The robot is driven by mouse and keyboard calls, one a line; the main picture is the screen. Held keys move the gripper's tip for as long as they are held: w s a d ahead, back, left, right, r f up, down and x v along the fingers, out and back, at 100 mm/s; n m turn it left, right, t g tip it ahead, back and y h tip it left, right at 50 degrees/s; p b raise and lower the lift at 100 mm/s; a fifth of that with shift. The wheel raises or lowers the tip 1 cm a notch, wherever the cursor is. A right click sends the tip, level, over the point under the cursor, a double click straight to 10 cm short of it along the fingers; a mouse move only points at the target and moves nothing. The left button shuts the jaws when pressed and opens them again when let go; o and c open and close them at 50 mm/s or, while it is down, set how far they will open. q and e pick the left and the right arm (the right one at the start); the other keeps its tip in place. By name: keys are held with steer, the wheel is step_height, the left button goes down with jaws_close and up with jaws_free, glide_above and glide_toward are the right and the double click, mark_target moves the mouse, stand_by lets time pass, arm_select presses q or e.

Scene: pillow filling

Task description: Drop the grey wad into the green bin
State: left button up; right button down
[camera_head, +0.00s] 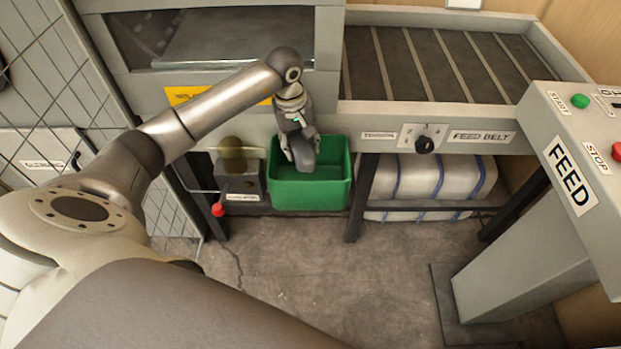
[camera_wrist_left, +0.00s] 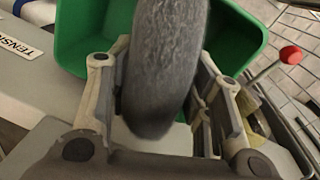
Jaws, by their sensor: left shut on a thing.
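The grey wad (camera_wrist_left: 162,65) is a long, rough-surfaced lump held between the fingers of my left gripper (camera_wrist_left: 158,110) in the left wrist view. In the head view my left gripper (camera_head: 303,150) points down over the green bin (camera_head: 312,193), with the wad (camera_head: 302,152) between its fingers at the level of the bin's opening. The green bin stands under the machine's front edge, and its walls also show behind the wad in the left wrist view (camera_wrist_left: 233,38). I cannot tell whether the wad touches the bin. My right gripper is not in view.
A feed belt (camera_head: 440,65) lies behind, with a tension knob (camera_head: 424,145) on its front. A grey box (camera_head: 240,185) and a red-knobbed lever (camera_head: 217,210) stand left of the bin. A wrapped bale (camera_head: 430,185) lies right. A control post (camera_head: 570,170) stands at far right.

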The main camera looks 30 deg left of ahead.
arm_select(q)
steer(key=shift+f+b, duration=0.5)
steer(key=shift+f, duration=1)
steer(key=o, duration=1.2)
steer(key=r, duration=0.8)
steer(key=s+a+r, duration=0.1)
steer(key=r, duration=0.3)
